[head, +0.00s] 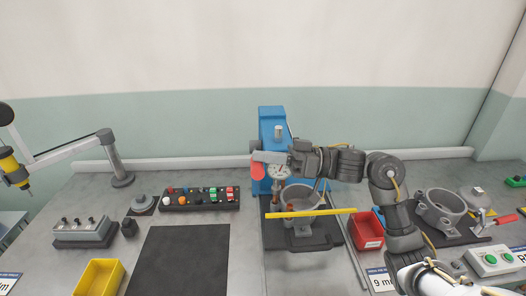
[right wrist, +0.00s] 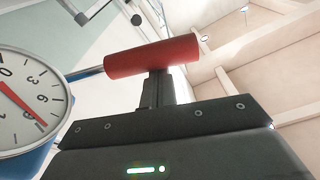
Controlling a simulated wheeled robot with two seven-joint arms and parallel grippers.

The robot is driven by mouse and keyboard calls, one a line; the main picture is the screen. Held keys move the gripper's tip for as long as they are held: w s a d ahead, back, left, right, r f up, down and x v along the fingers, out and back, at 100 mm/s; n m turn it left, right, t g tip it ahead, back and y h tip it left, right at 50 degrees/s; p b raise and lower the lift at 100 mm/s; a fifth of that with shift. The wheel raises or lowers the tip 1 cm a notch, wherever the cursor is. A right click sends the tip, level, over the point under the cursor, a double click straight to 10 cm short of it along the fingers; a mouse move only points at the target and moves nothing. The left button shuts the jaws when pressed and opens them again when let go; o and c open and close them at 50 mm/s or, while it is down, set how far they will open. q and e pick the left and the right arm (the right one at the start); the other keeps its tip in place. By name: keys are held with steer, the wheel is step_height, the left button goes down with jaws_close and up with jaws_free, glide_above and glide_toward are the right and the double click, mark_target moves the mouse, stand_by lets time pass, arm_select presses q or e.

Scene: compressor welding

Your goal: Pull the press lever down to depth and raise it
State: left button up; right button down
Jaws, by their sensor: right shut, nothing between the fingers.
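The blue press (head: 272,125) stands at the middle back of the bench, with a round dial (head: 279,173) on its front. The dial also shows in the right wrist view (right wrist: 25,100), with a red needle. The lever's red handle (head: 257,172) is at the left of the press. In the right wrist view the red handle (right wrist: 150,56) lies across the tips of my right gripper (right wrist: 157,88). My right gripper (head: 264,157) is shut, with its fingers together and nothing between them. Whether the tips touch the handle I cannot tell. My left gripper is out of view.
A grey compressor housing (head: 297,198) stands under the press, with a yellow bar (head: 312,212) in front. A red bin (head: 366,232) is to the right. A button panel (head: 199,198) and a yellow bin (head: 99,279) are to the left. The dark mat (head: 180,260) is clear.

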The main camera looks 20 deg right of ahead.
steer(key=r+p, duration=0.2)
steer(key=w+r+p, duration=0.1)
steer(key=r+p, duration=0.1)
steer(key=p, duration=0.1)
steer(key=shift+w+a+r, duration=0.15)
steer(key=shift+r, duration=0.1)
steer(key=b+v, duration=0.4)
steer(key=v, duration=0.6)
steer(key=shift+f+b, duration=0.35)
steer(key=shift+b, duration=0.05)
